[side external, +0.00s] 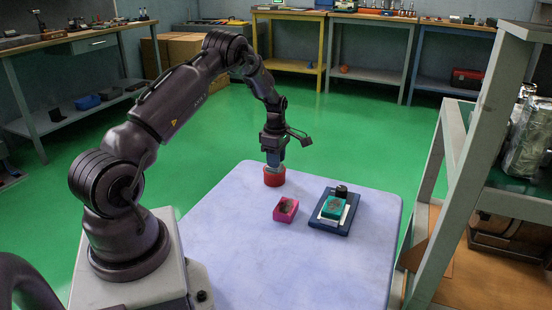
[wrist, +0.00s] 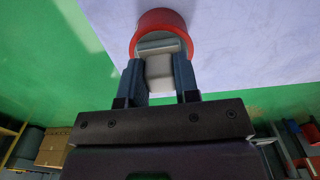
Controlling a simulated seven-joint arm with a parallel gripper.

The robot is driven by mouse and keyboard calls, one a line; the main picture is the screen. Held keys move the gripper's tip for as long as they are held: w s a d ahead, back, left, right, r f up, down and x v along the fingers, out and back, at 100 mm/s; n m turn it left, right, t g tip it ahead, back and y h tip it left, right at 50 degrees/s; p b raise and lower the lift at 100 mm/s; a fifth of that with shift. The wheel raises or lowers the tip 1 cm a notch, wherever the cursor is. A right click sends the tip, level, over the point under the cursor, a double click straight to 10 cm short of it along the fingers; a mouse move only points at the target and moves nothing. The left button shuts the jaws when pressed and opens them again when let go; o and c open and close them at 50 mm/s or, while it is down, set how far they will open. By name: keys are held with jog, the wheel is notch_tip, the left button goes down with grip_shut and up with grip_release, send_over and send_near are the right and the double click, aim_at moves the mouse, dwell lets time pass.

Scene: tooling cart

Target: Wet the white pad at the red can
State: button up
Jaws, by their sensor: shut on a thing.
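The red can (side external: 274,178) stands near the far edge of the pale table. Its red rim (wrist: 160,20) shows at the top of the wrist view. My gripper (side external: 274,160) points down directly above the can. In the wrist view my gripper (wrist: 159,62) is shut on the white pad (wrist: 159,70), a pale block between its two blue-grey fingers. The pad's far end overlaps the can's mouth in the wrist view. I cannot tell how deep it sits or whether it touches anything inside. The can's inside is mostly hidden.
A pink box (side external: 278,214) with something greyish inside and a dark blue tray (side external: 321,223) stand right of the can. The tray carries a teal block (side external: 333,206) and a small black item (side external: 341,191). The table's (side external: 290,270) near part is clear. A grey shelf frame (side external: 455,190) stands at right.

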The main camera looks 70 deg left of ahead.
jog(key=shift+f, duration=0.1)
jog(key=shift+r, duration=3.55)
